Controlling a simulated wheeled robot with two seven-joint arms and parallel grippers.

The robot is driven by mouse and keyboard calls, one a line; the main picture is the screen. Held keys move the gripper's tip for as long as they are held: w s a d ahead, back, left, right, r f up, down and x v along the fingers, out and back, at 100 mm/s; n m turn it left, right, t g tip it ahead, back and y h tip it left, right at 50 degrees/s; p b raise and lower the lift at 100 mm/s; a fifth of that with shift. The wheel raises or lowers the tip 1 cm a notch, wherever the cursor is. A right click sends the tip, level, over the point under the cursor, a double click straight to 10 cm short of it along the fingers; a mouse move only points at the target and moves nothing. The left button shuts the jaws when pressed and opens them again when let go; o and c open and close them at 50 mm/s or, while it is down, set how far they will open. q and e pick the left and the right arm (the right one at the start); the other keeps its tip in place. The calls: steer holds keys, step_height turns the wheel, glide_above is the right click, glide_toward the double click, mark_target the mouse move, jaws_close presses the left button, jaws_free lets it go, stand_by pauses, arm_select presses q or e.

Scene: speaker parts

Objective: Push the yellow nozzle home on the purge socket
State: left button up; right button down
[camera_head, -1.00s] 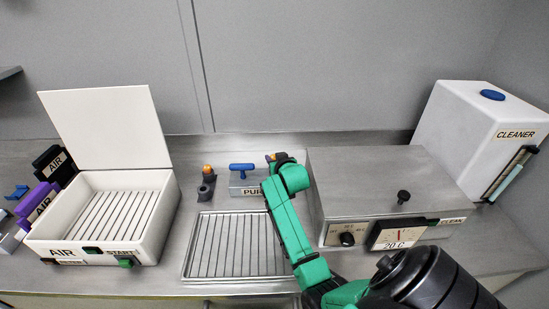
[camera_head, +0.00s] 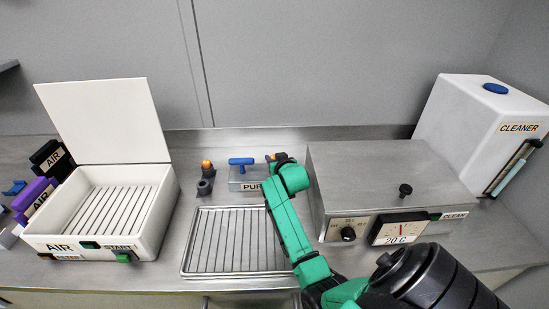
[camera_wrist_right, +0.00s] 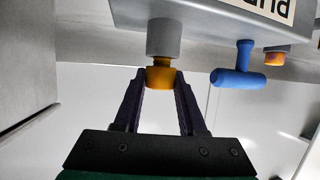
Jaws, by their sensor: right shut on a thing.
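The yellow nozzle (camera_wrist_right: 160,76) is between the fingertips of my right gripper (camera_wrist_right: 160,83) in the right wrist view. It lines up with the grey cylindrical socket (camera_wrist_right: 163,38) on the purge box and appears to touch its end. A narrow yellow collar shows between fingers and socket. The purge box (camera_head: 237,187), with a blue T-handle (camera_head: 242,163), stands behind the tray in the head view; its label is partly covered. My right gripper (camera_head: 277,160) is at the box's right side, mostly hidden by my green wrist. My left gripper is not in view.
A dark stand with an orange top (camera_head: 206,184) is left of the purge box. A slatted metal tray (camera_head: 190,240) lies in front. The open white AIR box (camera_head: 155,235) is at left; the steel CLEAN unit (camera_head: 375,165) is close right of my arm.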

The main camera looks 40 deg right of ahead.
steer(key=shift+c, duration=2)
jaws_free()
steer(key=v, duration=1.4)
steer(key=shift+s+b, duration=0.25)
steer(key=shift+b, duration=0.15)
steer(key=shift+a, duration=0.15)
